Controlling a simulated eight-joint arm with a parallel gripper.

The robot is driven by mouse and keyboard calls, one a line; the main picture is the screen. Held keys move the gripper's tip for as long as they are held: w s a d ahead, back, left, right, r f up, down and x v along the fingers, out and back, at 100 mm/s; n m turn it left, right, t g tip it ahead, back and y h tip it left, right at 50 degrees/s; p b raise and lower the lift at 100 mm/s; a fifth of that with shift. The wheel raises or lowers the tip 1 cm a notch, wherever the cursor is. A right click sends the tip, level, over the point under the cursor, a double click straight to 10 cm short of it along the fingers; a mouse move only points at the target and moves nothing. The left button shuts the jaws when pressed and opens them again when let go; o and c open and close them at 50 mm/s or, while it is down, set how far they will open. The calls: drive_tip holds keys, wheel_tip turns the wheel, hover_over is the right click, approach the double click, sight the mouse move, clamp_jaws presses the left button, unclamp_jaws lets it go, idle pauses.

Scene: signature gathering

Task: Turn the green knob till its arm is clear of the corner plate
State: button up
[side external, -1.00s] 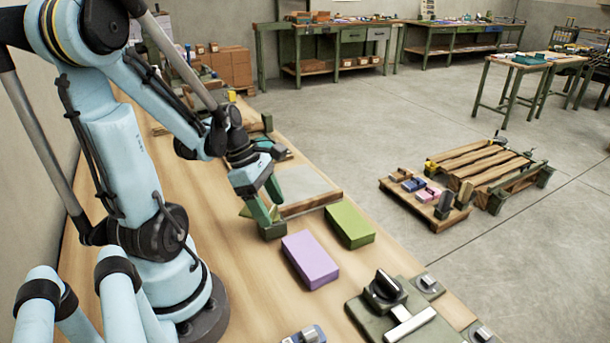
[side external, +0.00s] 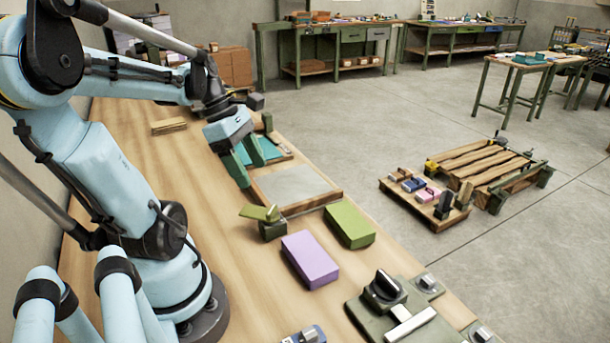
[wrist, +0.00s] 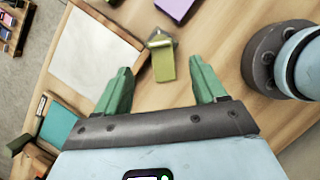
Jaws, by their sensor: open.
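The green knob (side external: 259,212) has a flat yellow-green arm and sits on a small dark green block (side external: 273,231) beside the near corner of a framed grey panel (side external: 292,186). In the wrist view the knob (wrist: 164,65) lies ahead, between the line of my fingers, its arm pointing towards my gripper and apart from the panel's wooden edge. I cannot tell for sure which part is the corner plate. My gripper (side external: 246,168) is open and empty, raised above and behind the knob, not touching it. Its two green fingers (wrist: 161,80) show spread in the wrist view.
A purple block (side external: 310,260) and a green block (side external: 350,226) lie close to the knob. A teal tray (side external: 268,150) stands behind the panel. A dark green fixture with a black handle (side external: 385,287) is at the front. Bare wood lies left of the knob.

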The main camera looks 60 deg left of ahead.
drive_tip(key=shift+v, duration=1.15)
